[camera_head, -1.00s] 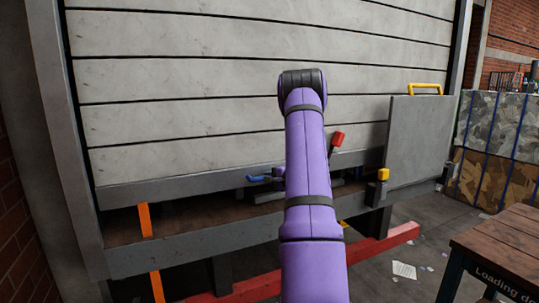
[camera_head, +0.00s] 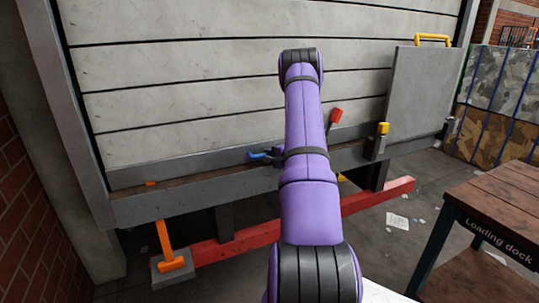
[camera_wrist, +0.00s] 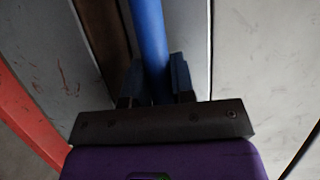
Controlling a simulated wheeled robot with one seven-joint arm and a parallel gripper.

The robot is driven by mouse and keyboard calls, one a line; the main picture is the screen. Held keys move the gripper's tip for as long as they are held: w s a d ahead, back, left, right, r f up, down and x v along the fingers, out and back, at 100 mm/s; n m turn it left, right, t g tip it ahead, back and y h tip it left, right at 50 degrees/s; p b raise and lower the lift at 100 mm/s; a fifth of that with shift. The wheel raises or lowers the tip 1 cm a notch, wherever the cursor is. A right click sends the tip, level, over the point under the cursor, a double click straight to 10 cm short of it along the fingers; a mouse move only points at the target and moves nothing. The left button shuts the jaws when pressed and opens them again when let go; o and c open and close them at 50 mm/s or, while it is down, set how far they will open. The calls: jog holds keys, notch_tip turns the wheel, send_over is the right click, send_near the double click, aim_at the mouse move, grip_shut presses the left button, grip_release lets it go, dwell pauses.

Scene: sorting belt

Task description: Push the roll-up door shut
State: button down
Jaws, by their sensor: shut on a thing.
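The roll-up door (camera_head: 180,105) is made of pale grey slats with a darker bottom bar (camera_head: 170,170). It hangs low above the grey sill (camera_head: 150,208). A narrow brown strip of the ledge still shows between bar and sill at the left. A blue handle (camera_head: 259,155) sticks out at the door's bottom, left of my purple arm. In the wrist view my gripper (camera_wrist: 155,82) is shut on the blue handle (camera_wrist: 147,35), with one dark finger on each side. My gripper is mostly hidden behind my arm in the head view.
A red lever (camera_head: 335,118) and a yellow-topped post (camera_head: 382,140) stand right of my arm. A grey panel (camera_head: 420,100) stands farther right. A red beam (camera_head: 235,246) and an orange handle (camera_head: 175,262) are low in front. A wooden table (camera_head: 490,220) is at right.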

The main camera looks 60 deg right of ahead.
jog(key=c, duration=1)
grip_release()
jog(key=shift+f, duration=0.45)
jog(key=shift+r, duration=0.1)
jog(key=shift+s, duration=0.1)
jog(key=shift+s+r, duration=0.1)
jog(key=shift+s, duration=0.15)
jog(key=v, duration=1)
jog(key=shift+s+a, duration=0.1)
